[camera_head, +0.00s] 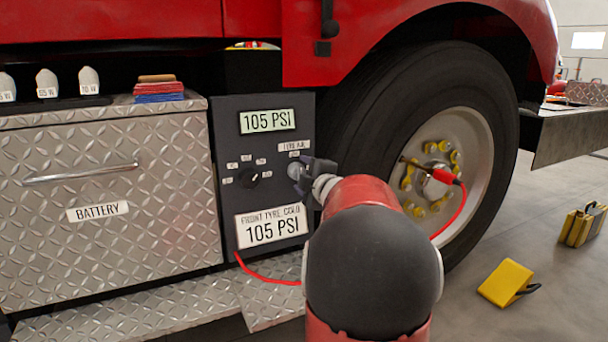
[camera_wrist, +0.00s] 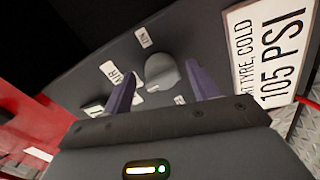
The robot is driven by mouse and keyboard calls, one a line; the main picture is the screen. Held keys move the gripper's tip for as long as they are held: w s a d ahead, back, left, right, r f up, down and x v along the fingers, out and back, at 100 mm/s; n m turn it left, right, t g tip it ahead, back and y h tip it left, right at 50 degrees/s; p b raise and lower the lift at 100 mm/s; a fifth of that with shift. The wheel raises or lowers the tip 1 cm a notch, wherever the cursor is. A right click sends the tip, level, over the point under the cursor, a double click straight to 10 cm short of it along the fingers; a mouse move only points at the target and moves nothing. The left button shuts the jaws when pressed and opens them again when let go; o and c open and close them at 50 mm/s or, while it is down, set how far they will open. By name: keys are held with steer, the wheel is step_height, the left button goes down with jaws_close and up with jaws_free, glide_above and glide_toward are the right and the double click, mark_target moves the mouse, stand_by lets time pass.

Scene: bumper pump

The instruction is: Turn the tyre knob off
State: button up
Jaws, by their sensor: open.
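The dark control panel (camera_head: 228,110) stands beside the front wheel. The tyre knob, a rounded grey knob (camera_head: 295,171), is on its right side below the TYRE AIR label (camera_head: 294,146). In the wrist view, the knob (camera_wrist: 161,72) sits between the two purple fingers of my gripper (camera_wrist: 158,82). The fingers are open, one on each side, and I cannot tell whether they touch it. A small ON label (camera_wrist: 145,37) is near the knob. My gripper (camera_head: 308,176) is at the panel in the head view, partly covering the knob area and the labels near it.
A black selector dial (camera_head: 253,177) with several small labels is left of the knob. The display (camera_head: 267,121) reads 105 PSI, like the lower plate (camera_head: 271,227). A red hose (camera_head: 268,280) runs below; a red clip (camera_head: 444,177) is at the wheel (camera_head: 365,110).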

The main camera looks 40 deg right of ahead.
steer(key=v, duration=0.7)
steer(key=shift+s+p, duration=0.15)
steer(key=shift+p, duration=0.15)
steer(key=shift+r, duration=0.1)
steer(key=s+a+f+m+g+h, duration=0.1)
steer(key=s+a+m+g+h, duration=0.15)
steer(key=a+m, duration=0.7)
steer(key=s+a+f+m+g+y, duration=0.1)
steer(key=s+a+f+g+y, duration=0.15)
steer(key=s+a+f, duration=0.45)
steer(key=s+a+f+m+g+y, duration=0.1)
steer(key=s+a+f+g+y, duration=0.15)
steer(key=s+a, duration=0.45)
steer(key=s+a+f+m+g+y, duration=0.1)
steer(key=s+a+f+g+y, duration=0.2)
steer(key=a, duration=0.6)
step_height(320, 180, up, 11)
steer(key=h+p, duration=0.1)
steer(key=p, duration=1.1)
steer(key=shift+s+p, duration=0.3)
steer(key=shift+p, duration=0.1)
steer(key=shift+a+r+g, duration=0.1)
steer(key=shift+g, duration=0.15)
